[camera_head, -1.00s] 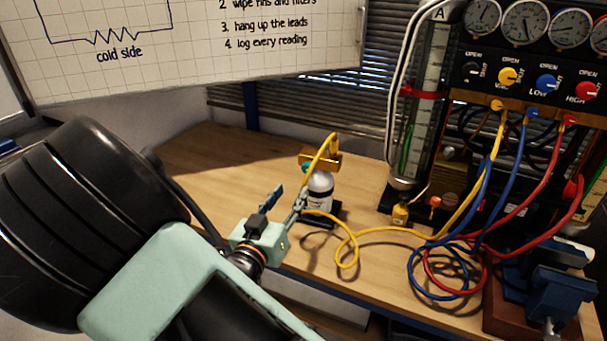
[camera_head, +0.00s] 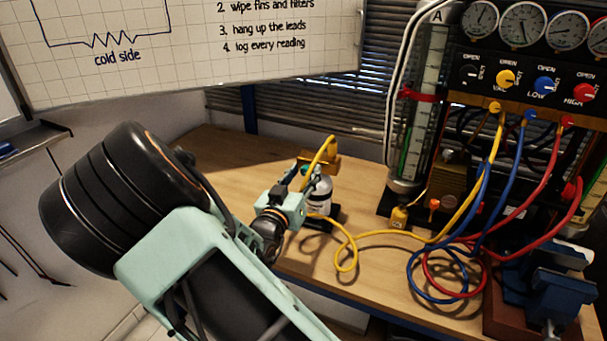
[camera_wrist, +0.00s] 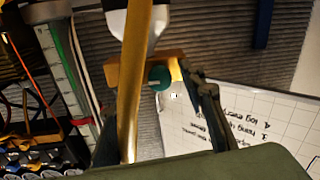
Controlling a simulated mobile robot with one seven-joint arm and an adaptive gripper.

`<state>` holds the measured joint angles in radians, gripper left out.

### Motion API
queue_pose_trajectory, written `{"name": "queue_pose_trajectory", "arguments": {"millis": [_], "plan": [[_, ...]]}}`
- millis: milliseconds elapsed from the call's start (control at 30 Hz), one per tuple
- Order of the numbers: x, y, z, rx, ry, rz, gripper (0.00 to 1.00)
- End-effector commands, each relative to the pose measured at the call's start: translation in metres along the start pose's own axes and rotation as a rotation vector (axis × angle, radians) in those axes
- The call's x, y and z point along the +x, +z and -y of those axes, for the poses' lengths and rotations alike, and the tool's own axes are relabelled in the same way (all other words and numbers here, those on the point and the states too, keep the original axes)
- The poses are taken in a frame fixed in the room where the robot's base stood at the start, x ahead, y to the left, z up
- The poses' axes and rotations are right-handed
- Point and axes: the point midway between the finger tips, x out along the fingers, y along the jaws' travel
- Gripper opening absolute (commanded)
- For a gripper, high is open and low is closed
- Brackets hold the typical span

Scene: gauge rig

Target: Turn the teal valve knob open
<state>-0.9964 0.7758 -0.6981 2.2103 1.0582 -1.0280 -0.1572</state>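The teal valve knob (camera_wrist: 158,78) shows in the wrist view on the brass valve block (camera_wrist: 122,74), with a white pointer mark on its face. The brass block (camera_head: 322,160) sits on top of a white bottle (camera_head: 319,192) on the bench in the head view. My gripper (camera_wrist: 152,100) is open, its dark fingers on either side of the knob in the wrist picture, apart from each other. I cannot tell whether either finger touches the knob. In the head view my gripper (camera_head: 303,192) is in front of the bottle and hides part of it.
A yellow hose (camera_wrist: 131,100) rises from the brass block and crosses the wrist view close to the knob. Yellow, blue and red hoses lie coiled at right. The gauge panel (camera_head: 540,75) and blue vise (camera_head: 550,290) stand right. A whiteboard (camera_head: 180,60) hangs behind.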

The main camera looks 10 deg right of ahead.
Motion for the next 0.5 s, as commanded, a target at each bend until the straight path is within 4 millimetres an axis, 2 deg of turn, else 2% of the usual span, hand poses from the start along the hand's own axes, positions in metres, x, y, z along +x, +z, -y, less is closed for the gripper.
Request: {"name": "queue_pose_trajectory", "arguments": {"millis": [100,400,500], "plan": [[-0.0002,0.0000,0.0000,0.000,0.000,0.000,0.35],[-0.0004,-0.0001,-0.0001,0.000,0.000,0.000,0.02],[-0.0005,-0.0001,0.0000,0.000,0.000,0.000,0.00]]}}
